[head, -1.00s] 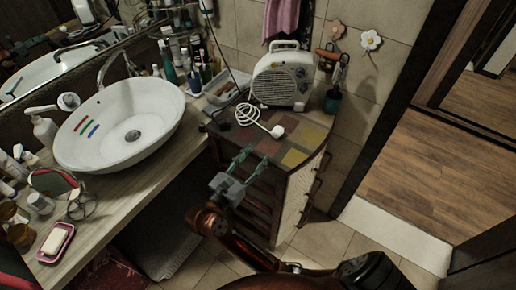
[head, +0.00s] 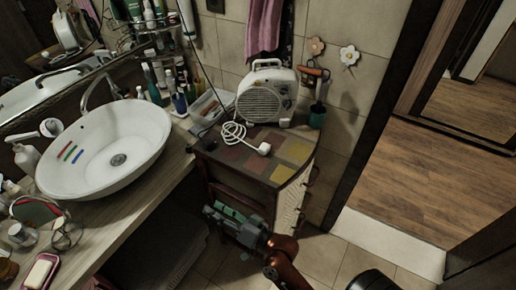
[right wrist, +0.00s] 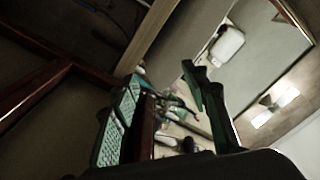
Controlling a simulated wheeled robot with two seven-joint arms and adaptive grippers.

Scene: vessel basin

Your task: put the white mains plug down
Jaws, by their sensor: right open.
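The white mains plug (head: 264,148) lies on the patchwork top of the small cabinet (head: 297,152), in front of the white fan heater (head: 268,95). Its white cord (head: 234,131) is coiled beside it to the left. My right gripper (head: 222,211) is open and empty, below the cabinet top and in front of the cabinet's dark front, apart from the plug. In the right wrist view its two green-padded fingers (right wrist: 160,100) stand apart with nothing held between them. The plug is not seen in the right wrist view. My left gripper is not in view.
A white basin (head: 100,150) stands on the wooden counter (head: 130,200) at left, with bottles behind it. A clear tray (head: 212,106) sits left of the heater. A green cup (head: 317,116) stands at the cabinet's back right. Open floor (head: 420,180) lies to the right.

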